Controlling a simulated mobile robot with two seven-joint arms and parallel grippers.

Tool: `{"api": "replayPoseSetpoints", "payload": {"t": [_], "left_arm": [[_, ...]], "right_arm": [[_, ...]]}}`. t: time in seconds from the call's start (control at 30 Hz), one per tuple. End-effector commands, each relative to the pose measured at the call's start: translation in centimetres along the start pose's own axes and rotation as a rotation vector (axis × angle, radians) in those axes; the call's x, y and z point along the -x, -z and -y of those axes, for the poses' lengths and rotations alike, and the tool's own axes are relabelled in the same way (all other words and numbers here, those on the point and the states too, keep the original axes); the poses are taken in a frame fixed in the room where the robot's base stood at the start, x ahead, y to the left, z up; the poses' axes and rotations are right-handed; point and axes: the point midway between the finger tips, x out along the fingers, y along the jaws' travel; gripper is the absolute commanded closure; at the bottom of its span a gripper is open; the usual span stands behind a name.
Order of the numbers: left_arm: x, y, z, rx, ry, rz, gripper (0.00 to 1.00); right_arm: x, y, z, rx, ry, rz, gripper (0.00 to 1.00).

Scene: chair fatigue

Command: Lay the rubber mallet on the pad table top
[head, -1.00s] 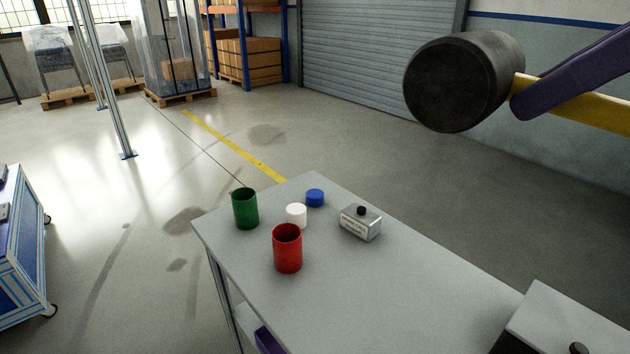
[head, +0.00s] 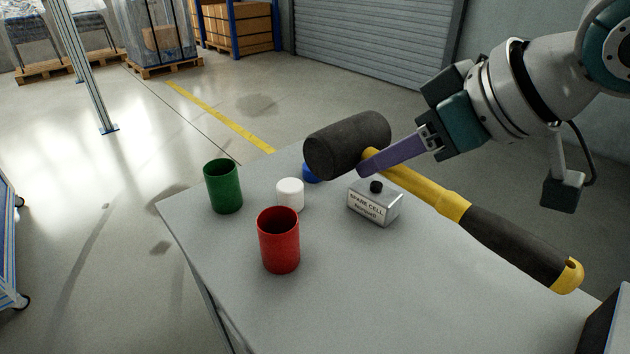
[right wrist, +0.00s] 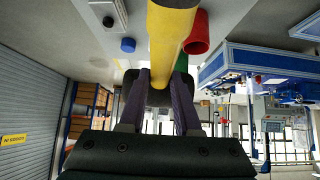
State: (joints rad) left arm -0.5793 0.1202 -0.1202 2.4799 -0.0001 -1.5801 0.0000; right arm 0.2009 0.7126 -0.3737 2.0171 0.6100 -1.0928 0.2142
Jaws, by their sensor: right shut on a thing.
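The rubber mallet (head: 430,190) has a black head, a yellow shaft and a black grip with a yellow end. My right gripper (head: 370,165) is shut on the yellow shaft just below the head, and its purple fingers reach in from the right. The right wrist view shows the yellow shaft (right wrist: 170,40) between the two fingers (right wrist: 160,100). The mallet appears held above the pale grey table top (head: 350,305), overlapping its far right part in the head view. The gap beneath it is hard to judge. My left gripper is not in view.
A green cup (head: 223,187), a red cup (head: 279,240), a white cylinder (head: 290,195), a partly hidden blue one (head: 311,174) and a spare cell box (head: 375,206) stand on the table. A dark-sided box (head: 606,325) is at the lower right. The near middle is bare.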

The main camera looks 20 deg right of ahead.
Motion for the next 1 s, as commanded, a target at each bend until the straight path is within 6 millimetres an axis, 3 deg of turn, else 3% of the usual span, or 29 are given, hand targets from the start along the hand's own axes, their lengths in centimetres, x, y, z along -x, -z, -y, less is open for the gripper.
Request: {"api": "replayPoseSetpoints", "payload": {"t": [0.1,0.33,0.8,1.0], "left_arm": [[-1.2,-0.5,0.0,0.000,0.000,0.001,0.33],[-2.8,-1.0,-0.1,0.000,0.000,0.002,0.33],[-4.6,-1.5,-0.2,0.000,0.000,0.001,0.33],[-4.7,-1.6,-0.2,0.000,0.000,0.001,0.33]], "right_arm": [[-2.8,-2.8,0.1,-0.003,0.001,0.001,1.00],[-7.1,-6.8,0.1,-0.001,0.000,-0.002,1.00],[-11.3,-10.9,0.1,0.000,0.001,-0.003,1.00],[-11.7,-11.2,0.1,0.002,0.000,-0.006,1.00]]}}
